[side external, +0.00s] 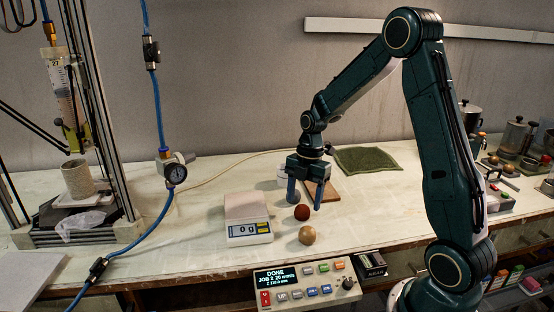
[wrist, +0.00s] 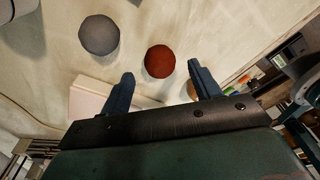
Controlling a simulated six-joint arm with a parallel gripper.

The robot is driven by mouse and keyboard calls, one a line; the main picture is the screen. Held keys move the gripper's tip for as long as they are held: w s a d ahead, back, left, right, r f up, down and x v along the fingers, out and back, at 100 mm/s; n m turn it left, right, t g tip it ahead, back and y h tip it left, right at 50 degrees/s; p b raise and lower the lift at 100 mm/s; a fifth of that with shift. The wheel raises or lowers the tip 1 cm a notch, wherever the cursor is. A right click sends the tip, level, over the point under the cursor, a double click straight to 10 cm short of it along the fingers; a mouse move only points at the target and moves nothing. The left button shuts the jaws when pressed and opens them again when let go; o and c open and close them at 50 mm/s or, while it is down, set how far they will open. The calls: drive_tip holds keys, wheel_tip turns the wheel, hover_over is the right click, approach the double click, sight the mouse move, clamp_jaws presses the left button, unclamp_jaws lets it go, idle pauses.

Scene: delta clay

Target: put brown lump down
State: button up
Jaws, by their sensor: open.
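The brown lump (side external: 302,212), a dark reddish-brown ball, rests on the pale worktop. In the wrist view the brown lump (wrist: 159,61) lies just past the fingertips, between their lines, with visible space to each finger. My gripper (side external: 305,202) is open and empty, fingers pointing down over the lump; the wrist view also shows my gripper (wrist: 161,73) with its fingers spread. A tan ball (side external: 307,235) lies nearer the front edge, mostly hidden behind a finger in the wrist view. A grey ball (wrist: 98,35) shows only in the wrist view.
A scale (side external: 249,230) reading 0 g stands left of the lump. A control box (side external: 308,283) reading DONE is at the front edge. A brown board (side external: 326,191) and green cloth (side external: 366,160) lie behind. A printer frame with a clay cup (side external: 78,179) stands far left.

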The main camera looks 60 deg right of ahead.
wheel_tip(320, 180, up, 8)
drive_tip(key=d, duration=0.1)
drive_tip(key=shift+d+r, duration=0.15)
drive_tip(key=shift+r, duration=0.1)
idle(0.6)
drive_tip(key=s+a+r+m+t+h, duration=0.2)
drive_tip(key=s+a+r+m, duration=0.6)
drive_tip(key=a, duration=0.2)
drive_tip(key=s+a+m+t, duration=0.3)
drive_tip(key=s+a+m, duration=0.2)
drive_tip(key=s+m, duration=0.5)
drive_tip(key=shift+s+r+t, duration=0.3)
drive_tip(key=shift+s+r, duration=0.05)
drive_tip(key=shift+r, duration=0.05)
